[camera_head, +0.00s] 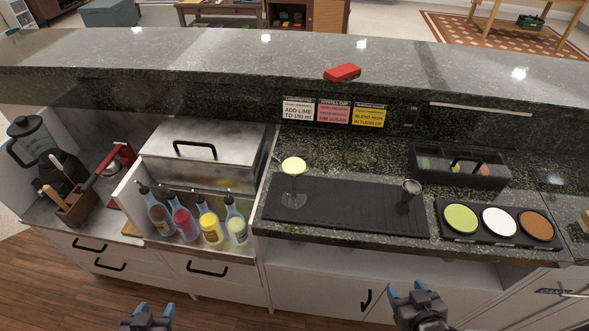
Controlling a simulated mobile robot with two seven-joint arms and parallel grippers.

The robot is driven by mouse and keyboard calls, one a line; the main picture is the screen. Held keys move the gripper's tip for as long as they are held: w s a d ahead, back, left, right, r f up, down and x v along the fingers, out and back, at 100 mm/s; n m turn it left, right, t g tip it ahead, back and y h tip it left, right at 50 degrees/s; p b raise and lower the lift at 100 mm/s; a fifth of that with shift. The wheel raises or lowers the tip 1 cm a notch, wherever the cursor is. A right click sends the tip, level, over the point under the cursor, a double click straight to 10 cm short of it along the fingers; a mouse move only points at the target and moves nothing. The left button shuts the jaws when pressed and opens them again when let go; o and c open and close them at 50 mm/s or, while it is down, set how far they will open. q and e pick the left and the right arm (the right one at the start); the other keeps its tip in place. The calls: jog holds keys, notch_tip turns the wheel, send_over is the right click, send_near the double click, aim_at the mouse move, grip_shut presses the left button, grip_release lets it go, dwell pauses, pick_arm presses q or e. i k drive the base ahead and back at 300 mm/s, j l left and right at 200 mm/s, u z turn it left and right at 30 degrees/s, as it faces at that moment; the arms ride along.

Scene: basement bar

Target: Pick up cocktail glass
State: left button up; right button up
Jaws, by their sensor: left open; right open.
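A cocktail glass (294,183) with a pale yellow top stands upright on the left part of a black bar mat (345,205) on the dark stone counter. My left gripper (148,311) is at the bottom edge of the head view, open and empty, in front of the drawers and well short of the glass. My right gripper (416,291) is open and empty at the bottom right, in front of the cabinet and below the mat. Neither gripper touches anything.
A metal jigger-like cup (410,190) stands on the mat's right end. Right of it is a tray of rimming dishes (499,222). Left are several squeeze bottles (210,228), a steel box (200,155) and a blender (40,145). A raised ledge (250,55) runs behind.

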aim_at(293, 160)
jog(key=j+z, duration=0.25)
jog(key=j, duration=0.45)
jog(key=j+z, duration=0.25)
jog(key=j, duration=0.45)
